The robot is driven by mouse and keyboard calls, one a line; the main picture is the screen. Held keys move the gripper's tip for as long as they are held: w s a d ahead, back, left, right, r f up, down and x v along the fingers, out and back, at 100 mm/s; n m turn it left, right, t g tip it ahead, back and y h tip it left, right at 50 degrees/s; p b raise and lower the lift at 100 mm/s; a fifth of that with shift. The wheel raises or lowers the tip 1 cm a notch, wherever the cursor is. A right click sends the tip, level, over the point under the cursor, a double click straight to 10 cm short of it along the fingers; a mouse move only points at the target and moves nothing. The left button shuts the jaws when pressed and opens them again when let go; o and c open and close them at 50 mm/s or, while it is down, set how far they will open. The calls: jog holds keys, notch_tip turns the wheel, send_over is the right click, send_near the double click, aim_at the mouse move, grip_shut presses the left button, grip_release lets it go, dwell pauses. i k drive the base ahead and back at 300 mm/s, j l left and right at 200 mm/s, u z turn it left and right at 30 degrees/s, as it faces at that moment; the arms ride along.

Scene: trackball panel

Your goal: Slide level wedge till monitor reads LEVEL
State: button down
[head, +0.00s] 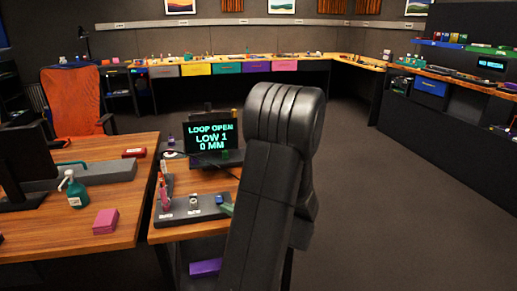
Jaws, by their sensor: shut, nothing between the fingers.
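The monitor (212,136) stands at the back of the small wooden desk and reads "LOOP OPEN", "LOW 1", "0 MM" in green letters. A dark panel (180,214) with small labelled parts lies on the desk in front of it. A blue piece (219,199) and a green piece (226,209) show at the panel's right end, the green one partly behind my arm. I cannot tell which part is the level wedge. My arm's dark links fill the middle of the view and hide the desk's right side. My gripper is not visible.
A left desk (90,232) holds a green pump bottle (75,190), a pink block (105,221) and a red box (134,152). An orange chair (72,100) stands behind it. Open floor (400,190) lies to the right, and long benches line the walls.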

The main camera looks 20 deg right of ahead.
aim_at(225, 156)
jog(key=i+l, duration=0.7)
